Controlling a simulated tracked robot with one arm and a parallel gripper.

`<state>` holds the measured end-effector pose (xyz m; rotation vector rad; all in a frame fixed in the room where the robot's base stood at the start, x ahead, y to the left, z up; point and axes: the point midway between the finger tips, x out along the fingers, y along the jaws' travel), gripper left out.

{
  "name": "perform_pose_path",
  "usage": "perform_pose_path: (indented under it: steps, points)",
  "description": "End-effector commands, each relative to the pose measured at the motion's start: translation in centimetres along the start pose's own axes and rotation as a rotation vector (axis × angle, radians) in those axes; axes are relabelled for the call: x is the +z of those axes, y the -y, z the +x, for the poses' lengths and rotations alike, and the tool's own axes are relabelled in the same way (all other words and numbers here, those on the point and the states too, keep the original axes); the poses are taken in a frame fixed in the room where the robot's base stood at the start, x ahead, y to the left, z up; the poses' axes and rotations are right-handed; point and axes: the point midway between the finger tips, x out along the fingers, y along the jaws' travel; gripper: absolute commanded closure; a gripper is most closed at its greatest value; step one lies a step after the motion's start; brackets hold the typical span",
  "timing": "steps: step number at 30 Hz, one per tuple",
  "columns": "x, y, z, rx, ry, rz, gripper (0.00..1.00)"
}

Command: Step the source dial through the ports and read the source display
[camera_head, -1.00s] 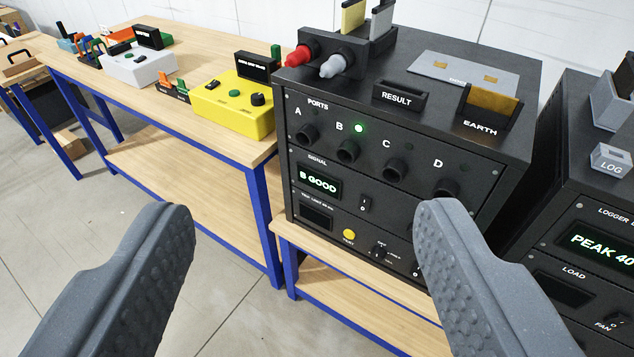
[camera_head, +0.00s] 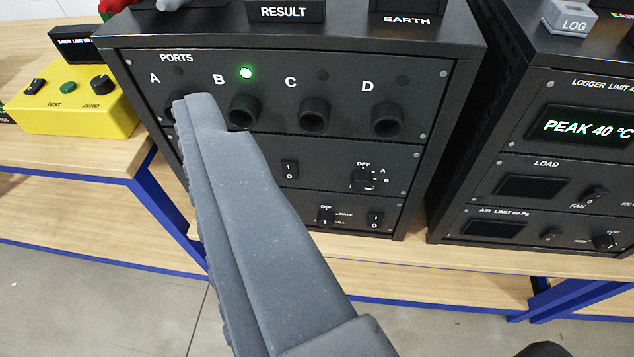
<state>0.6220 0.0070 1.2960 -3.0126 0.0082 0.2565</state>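The source dial (camera_head: 364,179) is a small black knob on the black rack unit's middle panel, with OFF and letters around it. Its exact pointing is too small to read. Ports A, B (camera_head: 243,112), C (camera_head: 314,115) and D (camera_head: 387,120) run along the panel above, and the lamp (camera_head: 246,72) by B glows green. The source display is hidden behind my gripper (camera_head: 195,100). One grey finger shows, seen from its side, its tip in front of port A and left of the dial. The other finger cannot be made out, so the opening is unclear.
A black rocker switch (camera_head: 289,170) sits left of the dial, with smaller controls (camera_head: 326,215) below. A logger unit (camera_head: 527,130) reading PEAK 40 °C stands close at right. A yellow box (camera_head: 75,100) sits on the left bench.

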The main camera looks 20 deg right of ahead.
Motion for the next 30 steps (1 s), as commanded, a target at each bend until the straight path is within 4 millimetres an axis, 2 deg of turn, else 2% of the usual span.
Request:
perform_pose_path:
  steps: [1, 5, 6, 10, 15, 20, 24, 27, 30]
  points:
    - [2.1, -0.5, 2.2, 0.012, 0.001, 0.015, 0.40]
    - [6.3, -2.2, 7.0, 0.053, -0.028, 0.057, 0.40]
    - [7.9, -2.8, 8.3, 0.069, -0.032, 0.067, 0.40]
    - [13.0, -5.3, 12.1, 0.135, -0.055, 0.096, 0.40]
    - [19.7, -9.2, 15.4, 0.242, -0.097, 0.103, 0.40]
    - [26.6, -13.3, 17.1, 0.358, -0.125, 0.080, 0.40]
    - [32.0, -16.9, 17.3, 0.460, -0.153, 0.034, 0.40]
    - [34.9, -18.9, 16.8, 0.519, -0.171, -0.005, 0.40]
    - [36.9, -20.2, 16.4, 0.559, -0.183, -0.038, 0.40]
